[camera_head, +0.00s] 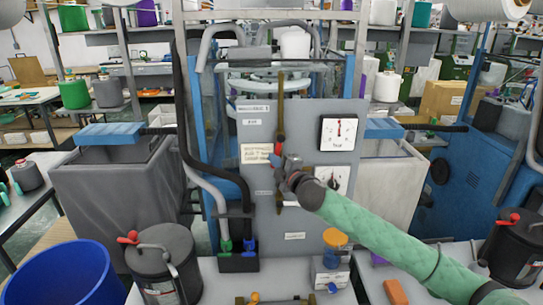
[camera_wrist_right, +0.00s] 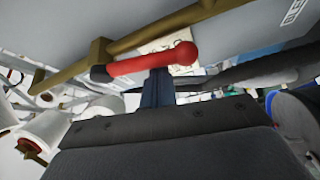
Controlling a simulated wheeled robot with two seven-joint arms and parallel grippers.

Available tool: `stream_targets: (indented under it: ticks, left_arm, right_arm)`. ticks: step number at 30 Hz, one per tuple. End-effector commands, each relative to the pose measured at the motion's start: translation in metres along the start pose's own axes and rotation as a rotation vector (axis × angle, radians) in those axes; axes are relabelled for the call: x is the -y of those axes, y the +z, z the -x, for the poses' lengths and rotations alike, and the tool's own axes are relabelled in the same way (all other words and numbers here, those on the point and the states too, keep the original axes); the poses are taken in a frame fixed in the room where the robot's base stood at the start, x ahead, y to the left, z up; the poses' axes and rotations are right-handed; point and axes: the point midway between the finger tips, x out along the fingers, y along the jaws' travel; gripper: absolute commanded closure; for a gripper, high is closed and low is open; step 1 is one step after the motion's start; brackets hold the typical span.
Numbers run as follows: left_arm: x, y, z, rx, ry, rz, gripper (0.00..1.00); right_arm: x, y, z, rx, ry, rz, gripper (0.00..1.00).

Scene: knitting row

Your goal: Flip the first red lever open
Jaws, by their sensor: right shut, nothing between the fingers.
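The red lever (camera_head: 279,150) is on a vertical brass rod (camera_head: 281,105) on the front of the grey machine panel (camera_head: 300,125). In the right wrist view the red lever (camera_wrist_right: 152,60) is a rounded red handle with a dark collar, joined to the brass rod (camera_wrist_right: 85,58). My right gripper (camera_head: 282,163) is shut and empty, at the lever in front of the panel. In the wrist view its dark fingers (camera_wrist_right: 158,88) reach up to the red handle, very close to it; whether they touch is unclear. My left gripper is not in view.
Black and grey hoses (camera_head: 190,130) run down the left side. Lidded dark pots (camera_head: 165,262) and a blue bucket (camera_head: 65,278) stand in front.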

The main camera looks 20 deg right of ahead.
Motion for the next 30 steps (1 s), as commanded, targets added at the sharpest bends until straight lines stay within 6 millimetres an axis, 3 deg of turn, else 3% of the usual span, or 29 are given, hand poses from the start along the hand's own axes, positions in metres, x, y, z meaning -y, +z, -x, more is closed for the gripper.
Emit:
stream_targets:
  ticks: [30]
  left_arm:
    - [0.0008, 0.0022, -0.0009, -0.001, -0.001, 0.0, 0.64]
  right_arm:
    - [-0.0004, 0.0114, 0.0064, 0.0, 0.001, -0.002, 1.0]
